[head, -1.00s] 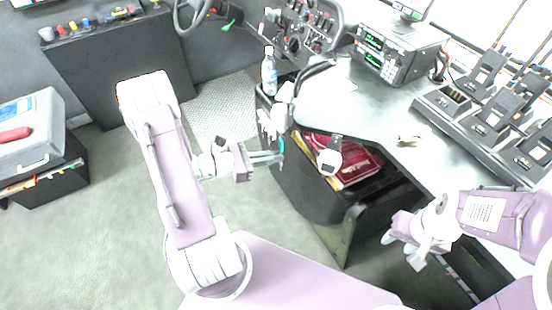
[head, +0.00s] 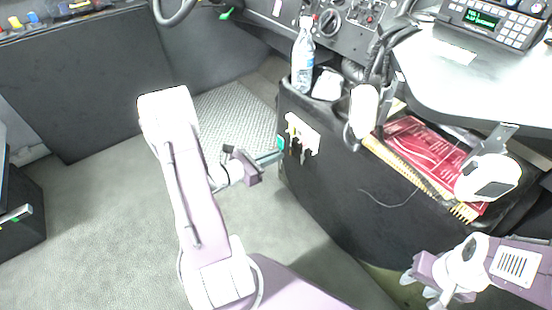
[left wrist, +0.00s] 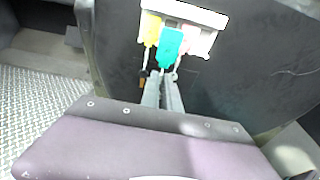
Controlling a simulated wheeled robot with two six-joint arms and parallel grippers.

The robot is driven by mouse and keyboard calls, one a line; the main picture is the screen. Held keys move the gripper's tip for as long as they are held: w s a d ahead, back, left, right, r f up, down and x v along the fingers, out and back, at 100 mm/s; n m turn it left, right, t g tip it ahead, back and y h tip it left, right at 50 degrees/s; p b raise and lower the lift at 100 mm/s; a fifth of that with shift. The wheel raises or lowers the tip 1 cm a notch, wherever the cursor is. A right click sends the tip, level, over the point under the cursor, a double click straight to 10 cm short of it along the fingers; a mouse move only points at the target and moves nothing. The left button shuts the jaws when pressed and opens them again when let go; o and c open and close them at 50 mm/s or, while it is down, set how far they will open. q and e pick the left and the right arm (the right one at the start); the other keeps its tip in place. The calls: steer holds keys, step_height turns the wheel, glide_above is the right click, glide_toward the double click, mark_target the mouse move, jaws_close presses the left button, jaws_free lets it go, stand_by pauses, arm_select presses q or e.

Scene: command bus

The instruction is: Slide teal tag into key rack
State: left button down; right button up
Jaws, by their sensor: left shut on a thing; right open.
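The teal tag (head: 280,144) is held upright at the fingertips of my left gripper (head: 279,155). It also shows in the left wrist view (left wrist: 171,47), with the shut fingers (left wrist: 162,92) just below it. The white key rack (head: 303,131) is fixed to the dark console side. In the head view the tag is just left of the rack, with a small gap. In the left wrist view the rack (left wrist: 190,12) is behind and above the tag, beside a hanging yellow tag (left wrist: 151,28). My right gripper (head: 418,290) is open and empty at lower right.
A water bottle (head: 303,58) stands on the console above the rack. A red book (head: 425,148) lies in the open compartment to the right. A thin cable (head: 390,204) hangs on the console side. The floor left of the console is clear.

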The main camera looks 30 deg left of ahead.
arm_select(q)
steer(key=x, duration=0.4)
steer(key=shift+r, duration=0.45)
steer(key=shift+w+d, duration=0.1)
steer(key=shift+w+d, duration=0.1)
steer(key=shift+w, duration=0.2)
steer(key=shift+w, duration=0.1)
stand_by(0.9)
steer(key=shift+w+d, duration=0.2)
steer(key=shift+w, duration=0.15)
stand_by(0.3)
steer(key=shift+w+d, duration=0.15)
steer(key=shift+w, duration=0.2)
steer(key=shift+w, duration=0.2)
